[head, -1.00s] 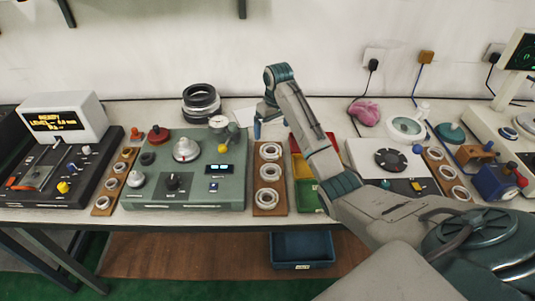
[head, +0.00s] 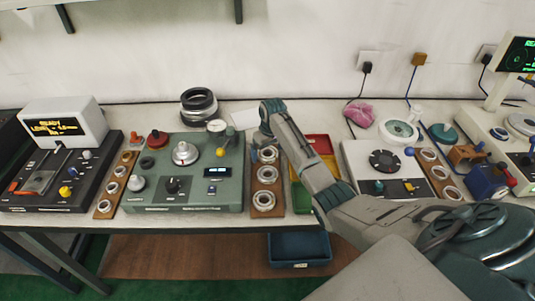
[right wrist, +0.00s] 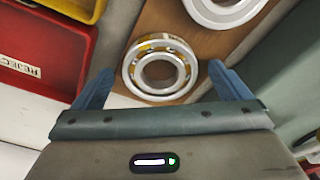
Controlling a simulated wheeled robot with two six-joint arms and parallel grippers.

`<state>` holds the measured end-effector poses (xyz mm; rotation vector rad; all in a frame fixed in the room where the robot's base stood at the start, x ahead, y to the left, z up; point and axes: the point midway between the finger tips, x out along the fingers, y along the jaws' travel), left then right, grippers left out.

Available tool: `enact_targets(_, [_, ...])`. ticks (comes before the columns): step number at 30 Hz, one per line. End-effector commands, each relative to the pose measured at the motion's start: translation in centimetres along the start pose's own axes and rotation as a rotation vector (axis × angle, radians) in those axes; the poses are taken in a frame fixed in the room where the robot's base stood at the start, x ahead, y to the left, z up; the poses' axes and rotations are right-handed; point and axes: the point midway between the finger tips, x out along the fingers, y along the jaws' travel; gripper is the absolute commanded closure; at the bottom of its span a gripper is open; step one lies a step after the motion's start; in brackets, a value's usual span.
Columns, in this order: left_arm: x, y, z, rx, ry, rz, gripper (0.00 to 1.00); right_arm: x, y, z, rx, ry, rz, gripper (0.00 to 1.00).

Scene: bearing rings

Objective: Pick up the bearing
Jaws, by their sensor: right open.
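A wooden board (head: 267,212) holds a row of silver bearings between the green machine and the colored bins. The far bearing (head: 267,154) on it is partly beside my right gripper (head: 262,144). In the right wrist view a bearing (right wrist: 160,68) with a brass-colored cage lies flat on the board, in front of and between the open fingers of my right gripper (right wrist: 165,90). The fingers hold nothing. Another bearing (right wrist: 224,8) lies just beyond it, cut by the frame edge. My left gripper is not in view.
The green machine (head: 150,195) with knobs stands left of the board. Red, yellow and green bins (head: 302,197) are to its right; the red one (right wrist: 40,60) has a REJECT label. Another bearing board (head: 440,175) lies farther right. A blue bin (head: 298,262) sits below the table.

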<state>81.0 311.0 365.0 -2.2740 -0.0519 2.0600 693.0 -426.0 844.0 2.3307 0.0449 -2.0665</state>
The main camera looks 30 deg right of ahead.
Motion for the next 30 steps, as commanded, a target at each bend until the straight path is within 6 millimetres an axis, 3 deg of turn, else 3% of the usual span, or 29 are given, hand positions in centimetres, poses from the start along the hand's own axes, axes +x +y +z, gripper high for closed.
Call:
enact_targets(2, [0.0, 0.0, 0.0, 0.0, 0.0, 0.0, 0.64, 0.0, 0.0, 0.0, 0.0, 0.0, 0.0, 0.05])
enact_targets(11, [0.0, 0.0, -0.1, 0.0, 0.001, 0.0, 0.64, 0.0, 0.0, 0.0, 0.0, 0.0, 0.0, 0.64])
enact_targets(20, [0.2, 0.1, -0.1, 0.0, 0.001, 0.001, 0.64, -0.6, 0.0, -0.2, 0.0, 0.005, 0.001, 0.66])
enact_targets(30, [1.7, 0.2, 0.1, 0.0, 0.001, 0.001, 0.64, -6.5, 0.1, -1.0, -0.001, 0.007, 0.001, 0.66])
